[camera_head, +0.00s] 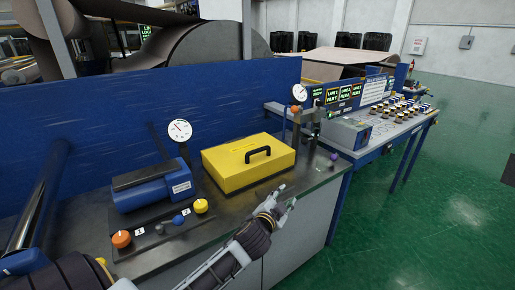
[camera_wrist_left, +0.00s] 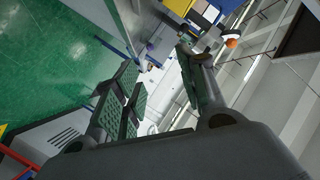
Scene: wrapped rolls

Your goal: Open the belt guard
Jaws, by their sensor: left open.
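The belt guard is a yellow box-shaped cover (camera_head: 240,170) with a black handle (camera_head: 258,154) on top. It sits shut on the dark bench top in the head view. My left gripper (camera_head: 285,196) is just in front of the guard's right side, apart from the handle. In the left wrist view my left gripper (camera_wrist_left: 160,82) is open, with nothing between its fingers. A bit of yellow (camera_wrist_left: 212,10) shows at the top edge of that view; I cannot tell for sure that it is the guard. My right gripper is not in view.
A blue motor unit (camera_head: 152,186) and a round gauge (camera_head: 179,131) stand left of the guard. Orange (camera_head: 121,239) and yellow (camera_head: 201,206) knobs are in front. A second gauge (camera_head: 299,93) stands behind right. A control desk (camera_head: 395,125) is further right; green floor (camera_head: 440,210) is clear.

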